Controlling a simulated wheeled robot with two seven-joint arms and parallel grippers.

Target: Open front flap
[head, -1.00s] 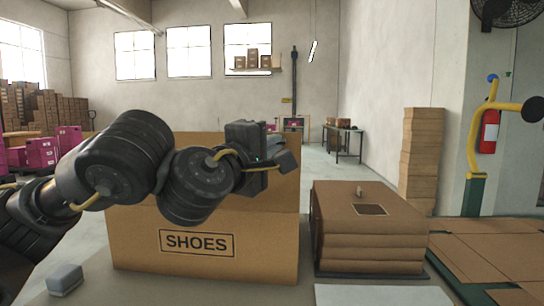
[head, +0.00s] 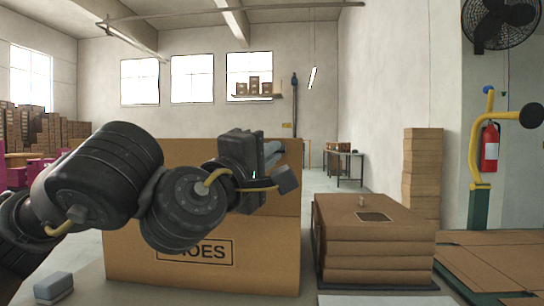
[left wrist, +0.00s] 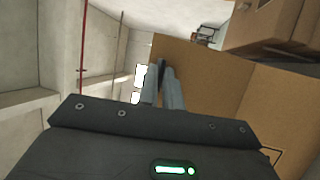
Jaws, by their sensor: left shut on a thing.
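A large brown cardboard box marked SHOES (head: 130,262) stands in front of me in the head view. Its front flap (head: 288,185) stands upright above the front face, with a fold line between them; the flap also shows in the left wrist view (left wrist: 205,75). My left gripper (head: 273,155) is shut on the flap near its top edge, towards the right side. In the left wrist view its two fingers (left wrist: 163,88) meet at the flap's edge. My left arm hides part of the flap and some of the printed word. My right gripper is not in view.
A stack of folded brown boxes (head: 375,250) stands close to the right of the box. Flat cardboard sheets (head: 490,260) lie further right. A small grey block (head: 54,286) sits at the front left. A tall box stack (head: 422,175) stands behind.

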